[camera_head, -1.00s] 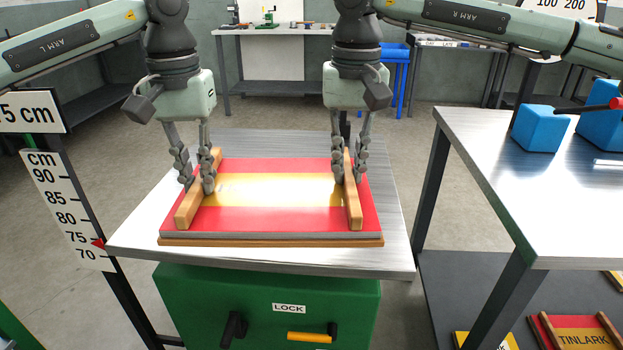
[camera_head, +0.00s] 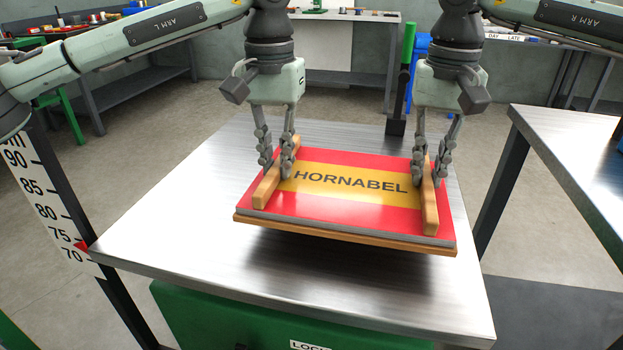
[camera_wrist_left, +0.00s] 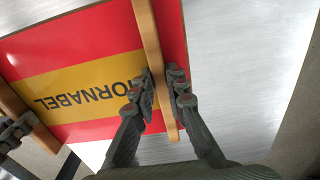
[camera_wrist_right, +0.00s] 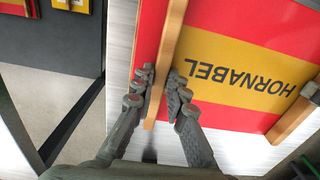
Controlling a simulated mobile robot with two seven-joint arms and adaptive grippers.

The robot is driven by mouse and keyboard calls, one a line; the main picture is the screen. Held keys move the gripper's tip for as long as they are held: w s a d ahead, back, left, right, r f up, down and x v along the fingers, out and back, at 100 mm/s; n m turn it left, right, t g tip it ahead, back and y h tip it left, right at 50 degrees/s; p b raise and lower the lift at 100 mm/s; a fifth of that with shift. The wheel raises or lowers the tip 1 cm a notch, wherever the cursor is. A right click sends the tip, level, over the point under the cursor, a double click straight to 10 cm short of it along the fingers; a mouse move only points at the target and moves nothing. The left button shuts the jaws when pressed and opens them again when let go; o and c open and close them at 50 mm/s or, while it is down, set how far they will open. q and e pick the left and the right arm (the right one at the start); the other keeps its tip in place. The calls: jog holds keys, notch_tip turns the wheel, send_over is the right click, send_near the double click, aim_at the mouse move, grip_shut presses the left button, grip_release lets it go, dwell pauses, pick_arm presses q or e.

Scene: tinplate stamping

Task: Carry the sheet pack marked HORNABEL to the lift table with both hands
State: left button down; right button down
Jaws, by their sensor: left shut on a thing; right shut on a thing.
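The HORNABEL sheet pack (camera_head: 340,212) is red with a yellow band, has wooden bars on both sides and lies on a wooden base. It hangs a little above the lift table's steel top (camera_head: 170,215), slightly tilted, with a shadow under it. My left gripper (camera_head: 277,172) is shut on the left bar (camera_head: 268,190). My right gripper (camera_head: 430,176) is shut on the right bar (camera_head: 430,208). The left wrist view shows the left fingers around their bar (camera_wrist_left: 152,50). The right wrist view shows the right fingers around theirs (camera_wrist_right: 168,50).
A cm scale (camera_head: 45,200) stands at the table's left, its red pointer near 75. The green base (camera_head: 250,322) shows below the front edge. Another steel table (camera_head: 575,150) stands at the right. A green upright handle (camera_head: 405,60) rises behind the table. Steel top is bare around the pack.

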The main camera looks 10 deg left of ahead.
aim_at(278, 184)
pick_arm(q)
jog(key=shift+w, duration=0.15)
pick_arm(e)
jog(key=shift+w, duration=0.15)
pick_arm(q)
jog(key=shift+r, duration=0.15)
pick_arm(e)
jog(key=shift+r, duration=0.15)
pick_arm(q)
jog(key=shift+s, duration=0.2)
pick_arm(e)
jog(key=shift+s, duration=0.2)
pick_arm(q)
jog(key=shift+f, duration=0.2)
pick_arm(e)
jog(key=shift+f, duration=0.2)
